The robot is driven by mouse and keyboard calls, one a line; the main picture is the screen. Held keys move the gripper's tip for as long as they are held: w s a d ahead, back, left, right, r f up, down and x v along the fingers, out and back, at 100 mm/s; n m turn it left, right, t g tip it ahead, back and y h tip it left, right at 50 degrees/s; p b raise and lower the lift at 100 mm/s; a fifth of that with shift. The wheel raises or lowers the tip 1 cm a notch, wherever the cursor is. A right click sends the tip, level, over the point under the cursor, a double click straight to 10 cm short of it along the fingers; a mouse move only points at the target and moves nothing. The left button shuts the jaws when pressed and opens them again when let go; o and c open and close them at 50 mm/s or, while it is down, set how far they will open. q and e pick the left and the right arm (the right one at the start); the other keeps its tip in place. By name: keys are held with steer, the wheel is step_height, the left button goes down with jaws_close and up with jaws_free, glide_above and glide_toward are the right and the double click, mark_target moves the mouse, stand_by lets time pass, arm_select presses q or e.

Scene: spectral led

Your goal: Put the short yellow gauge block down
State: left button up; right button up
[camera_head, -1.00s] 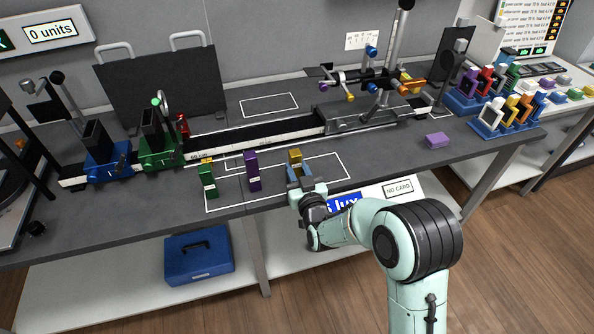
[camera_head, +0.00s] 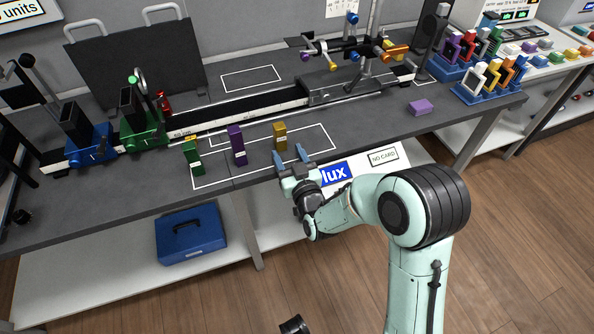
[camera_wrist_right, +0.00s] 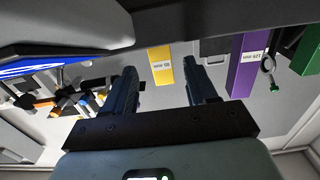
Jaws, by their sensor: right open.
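The short yellow gauge block (camera_head: 280,136) stands upright on the dark bench inside a white outlined area, right of a taller purple block (camera_head: 237,145) and a green block (camera_head: 194,156). My right gripper (camera_head: 289,153) is open and empty, just in front of the yellow block at the bench's front edge. In the right wrist view the yellow block (camera_wrist_right: 162,68) shows beyond and between the two spread fingers (camera_wrist_right: 164,85), apart from them. The purple block (camera_wrist_right: 249,62) and green block (camera_wrist_right: 308,52) show to its right. My left gripper is not in view.
Behind the blocks runs a black rail (camera_head: 250,112) with blue (camera_head: 90,145) and green (camera_head: 143,132) carriers. A flat purple block (camera_head: 420,107) lies to the right, near racks of coloured frames. A blue case (camera_head: 191,233) sits on the lower shelf.

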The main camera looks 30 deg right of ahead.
steer(key=v, duration=0.7)
stand_by(0.3)
